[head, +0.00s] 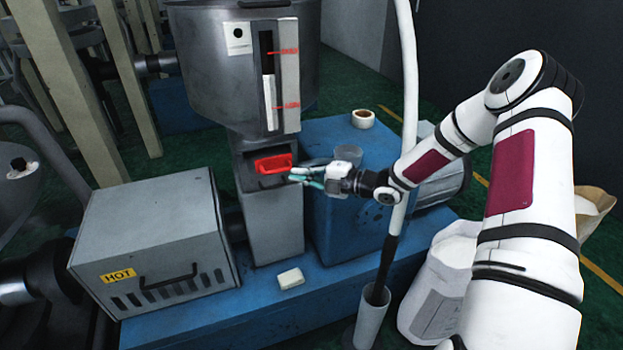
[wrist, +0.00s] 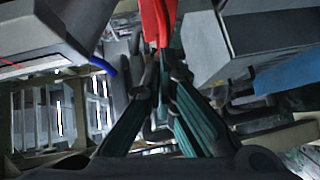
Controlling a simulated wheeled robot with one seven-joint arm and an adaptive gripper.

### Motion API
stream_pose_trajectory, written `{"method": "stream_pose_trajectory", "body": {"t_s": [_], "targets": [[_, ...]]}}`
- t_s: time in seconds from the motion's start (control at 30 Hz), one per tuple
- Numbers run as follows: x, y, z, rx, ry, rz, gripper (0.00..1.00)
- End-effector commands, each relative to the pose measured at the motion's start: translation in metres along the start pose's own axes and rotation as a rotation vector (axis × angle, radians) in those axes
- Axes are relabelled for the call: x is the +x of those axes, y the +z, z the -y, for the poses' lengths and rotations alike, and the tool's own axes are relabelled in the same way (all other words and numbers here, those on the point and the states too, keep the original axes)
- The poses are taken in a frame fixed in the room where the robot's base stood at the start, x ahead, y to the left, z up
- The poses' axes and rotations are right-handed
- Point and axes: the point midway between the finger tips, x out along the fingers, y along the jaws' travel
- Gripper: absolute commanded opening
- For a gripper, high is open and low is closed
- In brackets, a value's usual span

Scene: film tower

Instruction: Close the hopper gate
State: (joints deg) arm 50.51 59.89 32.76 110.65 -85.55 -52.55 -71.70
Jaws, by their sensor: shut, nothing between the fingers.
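The hopper (head: 215,70) is a large grey metal drum with a sight gauge (head: 284,80) on its front. Below it, on the grey neck (head: 272,215), the hopper gate has a red handle (head: 273,164) in a dark recess. The handle also shows at the top of the wrist view (wrist: 156,20). My gripper (head: 296,176) is shut and empty, with its fingertips at the right end of the red handle. In the wrist view the shut fingers (wrist: 164,60) reach up to the red handle. I cannot tell whether they touch it.
A grey box marked HOT (head: 150,225) stands left of the neck on the blue base (head: 200,325). A white block (head: 291,278) lies on the base. A tape roll (head: 363,118) and a clear cup (head: 348,155) sit on the blue housing. A white pole (head: 408,90) stands near my arm.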

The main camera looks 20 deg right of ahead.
Motion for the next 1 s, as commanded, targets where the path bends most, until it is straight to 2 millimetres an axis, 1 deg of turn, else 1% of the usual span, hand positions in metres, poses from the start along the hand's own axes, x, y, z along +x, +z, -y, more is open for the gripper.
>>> {"method": "stream_pose_trajectory", "body": {"t_s": [0.1, 0.2, 0.6, 0.9, 1.0], "targets": [[0.008, 0.006, 0.000, -0.002, 0.000, -0.003, 0.00], [0.011, 0.009, 0.000, -0.001, -0.001, -0.002, 0.00], [0.013, 0.012, 0.000, -0.002, -0.001, -0.002, 0.00], [0.040, 0.039, -0.005, -0.005, -0.001, -0.002, 0.00], [0.044, 0.043, -0.008, -0.004, -0.001, -0.003, 0.00]]}}
